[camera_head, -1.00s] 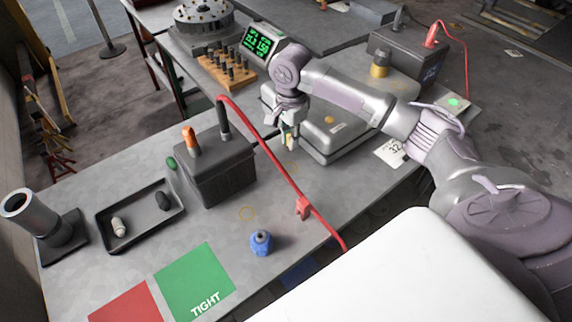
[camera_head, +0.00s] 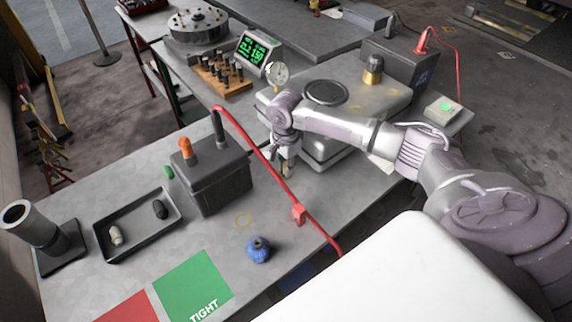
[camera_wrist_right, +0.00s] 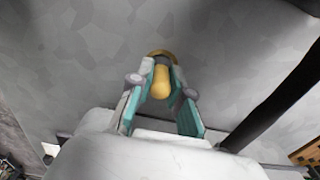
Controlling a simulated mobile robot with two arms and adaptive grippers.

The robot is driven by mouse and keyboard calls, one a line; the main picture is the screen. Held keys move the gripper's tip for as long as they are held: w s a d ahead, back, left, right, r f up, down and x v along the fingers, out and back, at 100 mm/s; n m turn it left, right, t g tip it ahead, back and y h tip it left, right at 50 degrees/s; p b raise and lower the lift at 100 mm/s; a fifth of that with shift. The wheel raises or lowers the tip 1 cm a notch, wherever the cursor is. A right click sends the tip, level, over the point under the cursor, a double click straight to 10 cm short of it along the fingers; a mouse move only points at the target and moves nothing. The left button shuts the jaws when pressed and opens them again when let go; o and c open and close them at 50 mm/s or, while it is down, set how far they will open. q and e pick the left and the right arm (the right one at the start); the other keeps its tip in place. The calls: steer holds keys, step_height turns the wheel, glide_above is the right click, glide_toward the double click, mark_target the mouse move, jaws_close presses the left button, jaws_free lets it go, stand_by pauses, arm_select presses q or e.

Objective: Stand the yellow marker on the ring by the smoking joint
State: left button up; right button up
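My right gripper (camera_head: 287,170) is low over the bench, in front of the grey case. In the right wrist view its two teal-padded fingers (camera_wrist_right: 161,85) are close on both sides of the yellow marker (camera_wrist_right: 161,82). The marker looks upright, with its far end at a yellow ring (camera_wrist_right: 158,53) on the bench. I cannot tell whether its base touches the bench. A red cable (camera_head: 262,152) with a red joint (camera_head: 298,214) runs beside the gripper; no smoke is clear. My left gripper is not in view.
A dark battery (camera_head: 215,178) stands left of the gripper, and a grey case (camera_head: 370,98) behind it. A blue object (camera_head: 258,249), a green pad (camera_head: 193,287) and a black tray (camera_head: 139,226) are on the near bench. A second battery (camera_head: 398,72) stands at the back.

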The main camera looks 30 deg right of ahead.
steer(key=o, duration=0.4)
steer(key=shift+r, duration=0.2)
step_height(320, 180, up, 12)
steer(key=shift+f+b, duration=0.1)
steer(key=shift+b, duration=0.55)
